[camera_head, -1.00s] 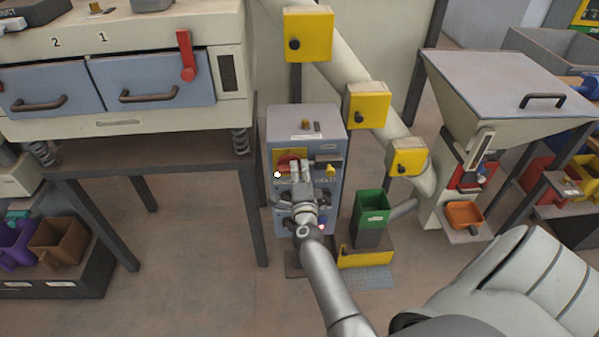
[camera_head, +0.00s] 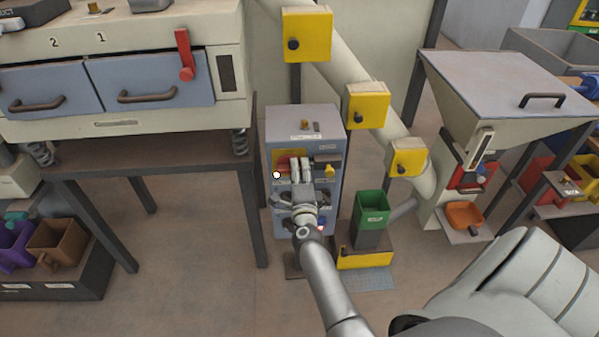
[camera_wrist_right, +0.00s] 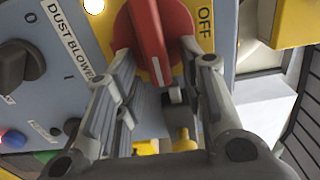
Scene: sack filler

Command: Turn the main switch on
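The main switch is a red rotary knob (camera_wrist_right: 152,30) on a yellow plate, with "OFF" printed at its right in the right wrist view. In the head view the red knob (camera_head: 284,163) is partly hidden behind my right gripper, on the front of a grey-blue control cabinet (camera_head: 335,196). My right gripper (camera_wrist_right: 166,62) is open, its two fingers on either side of the knob's grip bar. A gap shows between the bar and the right finger; contact on the left is unclear. My left gripper is not in view.
A black knob (camera_wrist_right: 15,65) labelled "DUST BLOWER" sits left of the switch. A green bin (camera_head: 371,207) stands right of the cabinet. A bench with blue drawers (camera_head: 155,92) is at the left, a hopper (camera_head: 505,85) at the right. Yellow boxes (camera_head: 307,34) line a pipe behind.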

